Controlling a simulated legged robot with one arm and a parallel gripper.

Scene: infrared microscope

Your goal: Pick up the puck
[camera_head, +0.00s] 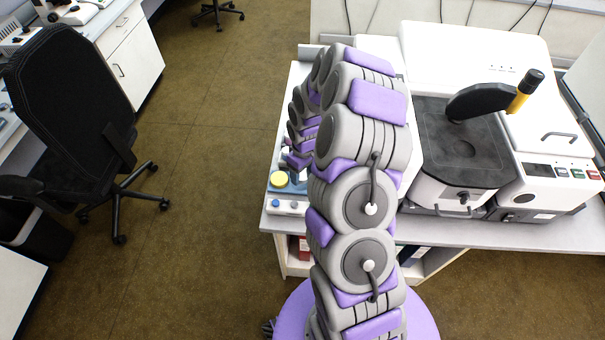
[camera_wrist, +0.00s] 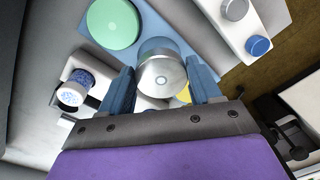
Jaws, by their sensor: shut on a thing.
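The puck (camera_wrist: 162,74) is a silvery metal cylinder with a round, pale face and a small centre mark, in the middle of the wrist view. My gripper (camera_wrist: 163,84) is shut on it, with one blue-grey finger on each side. In the wrist view, the puck appears against a blue tray (camera_wrist: 194,17); I cannot tell whether it still touches the tray.
A green disc (camera_wrist: 112,23) lies on the tray beside the puck. A white block (camera_wrist: 240,25) with blue and silver knobs is at upper right, and a white holder with a patterned vial (camera_wrist: 73,87) at left. The large white microscope (camera_head: 470,60) stands right of my arm.

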